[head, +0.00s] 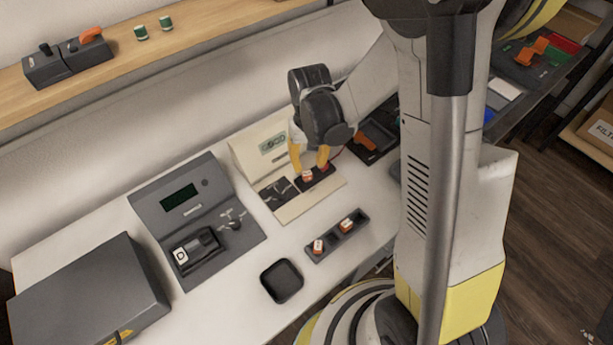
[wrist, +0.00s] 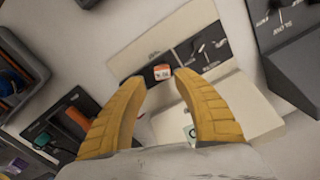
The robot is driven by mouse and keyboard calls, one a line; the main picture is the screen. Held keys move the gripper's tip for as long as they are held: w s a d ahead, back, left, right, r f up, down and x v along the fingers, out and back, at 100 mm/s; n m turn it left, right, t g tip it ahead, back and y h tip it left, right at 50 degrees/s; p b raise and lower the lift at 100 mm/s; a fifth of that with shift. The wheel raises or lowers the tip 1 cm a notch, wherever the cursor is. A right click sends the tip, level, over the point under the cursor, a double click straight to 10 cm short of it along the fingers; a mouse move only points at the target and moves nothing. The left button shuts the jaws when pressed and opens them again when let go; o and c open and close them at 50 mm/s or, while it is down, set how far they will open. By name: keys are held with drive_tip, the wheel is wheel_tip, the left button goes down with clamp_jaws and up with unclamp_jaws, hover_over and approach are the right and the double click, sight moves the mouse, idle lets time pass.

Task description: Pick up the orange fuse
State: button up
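A small orange fuse with a white label (head: 307,176) sits in the dark socket strip of the beige tester (head: 312,205). The fuse also shows in the wrist view (wrist: 161,72), beyond and between my fingertips. My gripper (head: 310,168) has two yellow fingers, spread apart on either side of the fuse; it shows in the wrist view too (wrist: 160,80). I see a gap between the fingers and the fuse and no clear contact. Two more orange fuses with white labels, one nearer (head: 318,246) and one farther (head: 347,225), sit in a dark slotted holder (head: 333,240).
An empty black bin (head: 282,282) stands in front of the tester. A grey device with a screen (head: 190,205) and a grey box (head: 85,290) stand to the left. A dark tray with an orange item (head: 365,141) lies behind right. A wooden shelf (head: 215,18) runs above.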

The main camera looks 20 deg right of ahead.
sight(307, 174)
drive_tip(key=f+b, duration=0.1)
drive_tip(key=f, duration=0.2)
drive_tip(key=f+b, duration=0.2)
drive_tip(key=f, duration=0.1)
drive_tip(key=shift+w+a+f, duration=0.1)
drive_tip(key=shift+a+f, duration=0.1)
drive_tip(key=shift+f, duration=0.05)
drive_tip(key=shift+r, duration=0.1)
clamp_jaws()
drive_tip(key=shift+r, duration=0.1)
wheel_tip(307, 174, up, 4)
drive_tip(key=p, duration=0.2)
drive_tip(key=shift+r+p, duration=0.2)
drive_tip(key=shift+p, duration=0.1)
drive_tip(key=s+d+r+p, duration=0.2)
drive_tip(key=d+r+p, duration=0.2)
drive_tip(key=d, duration=0.7)
wheel_tip(307, 174, up, 2)
drive_tip(key=shift+s+d+r, duration=0.2)
drive_tip(key=shift+s+d, duration=0.05)
drive_tip(key=shift+s, duration=0.05)
drive_tip(key=shift+a, duration=0.1)
